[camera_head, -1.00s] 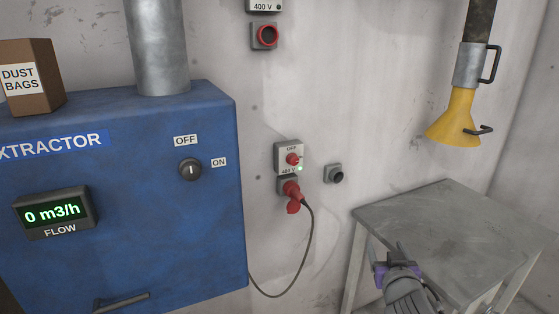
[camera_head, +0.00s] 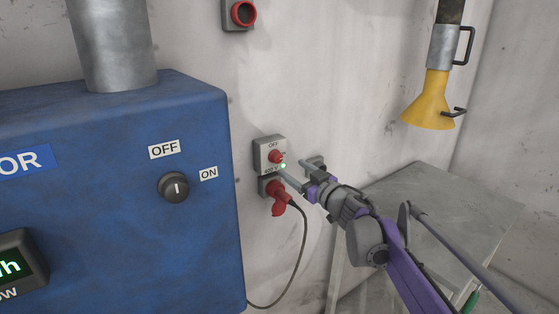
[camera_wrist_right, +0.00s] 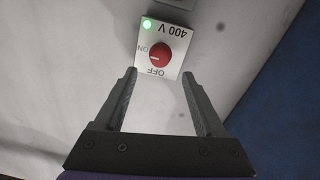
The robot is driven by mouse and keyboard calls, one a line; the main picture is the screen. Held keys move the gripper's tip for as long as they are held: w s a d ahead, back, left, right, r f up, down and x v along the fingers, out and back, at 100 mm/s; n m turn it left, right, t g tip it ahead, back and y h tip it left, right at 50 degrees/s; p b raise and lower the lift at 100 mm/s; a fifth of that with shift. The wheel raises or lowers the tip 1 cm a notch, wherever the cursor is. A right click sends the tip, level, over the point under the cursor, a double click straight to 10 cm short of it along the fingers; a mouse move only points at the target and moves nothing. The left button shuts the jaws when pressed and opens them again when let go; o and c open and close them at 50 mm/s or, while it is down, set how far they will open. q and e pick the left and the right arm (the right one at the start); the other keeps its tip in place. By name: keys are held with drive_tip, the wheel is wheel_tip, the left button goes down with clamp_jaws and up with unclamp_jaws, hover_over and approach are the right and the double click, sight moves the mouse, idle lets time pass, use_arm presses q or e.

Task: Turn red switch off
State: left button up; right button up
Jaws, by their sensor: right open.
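The red switch (camera_head: 275,156) is a round knob on a pale wall box marked OFF at the top and 400 V at the bottom. In the right wrist view the knob (camera_wrist_right: 160,54) appears upside down, its white mark pointing toward ON, and a green light (camera_wrist_right: 147,24) glows beside it. My right gripper (camera_head: 292,166) is in front of the box, just right of the knob in the head view. In the wrist view its fingers (camera_wrist_right: 159,74) are open and empty, with the knob beyond the gap between the tips. My left gripper is out of view.
A red plug (camera_head: 275,194) with a black cable sits in the socket below the switch. The blue extractor (camera_head: 120,210) stands left; a grey table (camera_head: 420,190) stands right, below a yellow funnel (camera_head: 430,105).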

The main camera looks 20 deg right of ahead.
sight(279, 159)
drive_tip(key=x, duration=0.7)
drive_tip(key=shift+w+f+p, duration=0.1)
drive_tip(key=shift+p, duration=0.25)
clamp_jaws()
